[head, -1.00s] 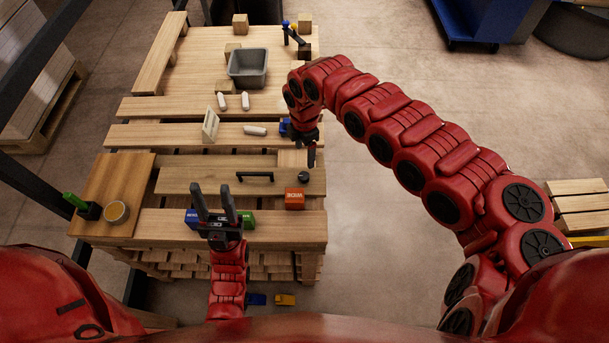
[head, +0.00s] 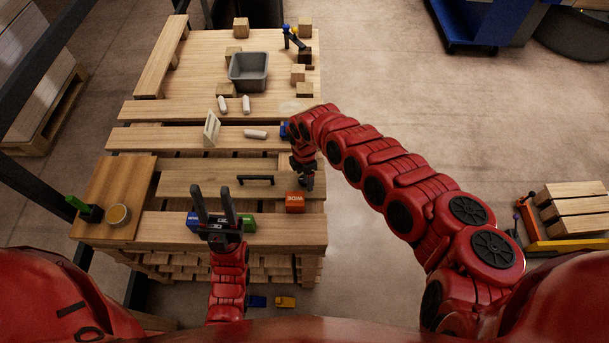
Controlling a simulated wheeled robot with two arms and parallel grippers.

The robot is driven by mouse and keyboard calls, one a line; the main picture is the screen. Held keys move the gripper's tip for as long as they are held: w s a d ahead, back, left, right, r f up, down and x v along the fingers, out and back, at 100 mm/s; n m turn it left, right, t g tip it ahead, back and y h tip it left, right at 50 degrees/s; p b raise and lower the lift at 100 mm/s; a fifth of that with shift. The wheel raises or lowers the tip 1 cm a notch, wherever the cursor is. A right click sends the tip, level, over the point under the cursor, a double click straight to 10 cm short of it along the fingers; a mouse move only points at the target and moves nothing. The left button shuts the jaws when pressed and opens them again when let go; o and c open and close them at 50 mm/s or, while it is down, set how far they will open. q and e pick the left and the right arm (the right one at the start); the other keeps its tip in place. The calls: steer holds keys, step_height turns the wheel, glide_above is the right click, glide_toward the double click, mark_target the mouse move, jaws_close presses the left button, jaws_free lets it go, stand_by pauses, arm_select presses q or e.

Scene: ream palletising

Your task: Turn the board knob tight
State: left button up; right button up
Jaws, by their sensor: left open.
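The board (head: 200,181) is a light wooden plank on the stacked pallet, with a black bar handle (head: 256,180) on it. The dark round knob at its right end is hidden now behind my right gripper (head: 307,184), which points down over that spot. I cannot tell whether its fingers touch or hold the knob. My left gripper (head: 215,205) is open, its two dark fingers pointing away from me over the front slat.
An orange box (head: 295,202) stands just in front of my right gripper. A grey bin (head: 248,70), white cylinders (head: 255,133) and wooden blocks lie further back.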

jaws_close()
steer(key=shift+m, duration=0.4)
steer(key=shift+d+m, duration=0.1)
steer(key=shift+m, duration=0.9)
steer(key=m, duration=0.2)
steer(key=shift+m, duration=0.4)
steer(key=m, duration=0.3)
steer(key=shift+s+m+p, duration=0.1)
steer(key=shift+m+p, duration=0.2)
steer(key=shift+p, duration=0.1)
steer(key=m, duration=0.3)
steer(key=shift+m, duration=0.3)
steer(key=m, duration=0.5)
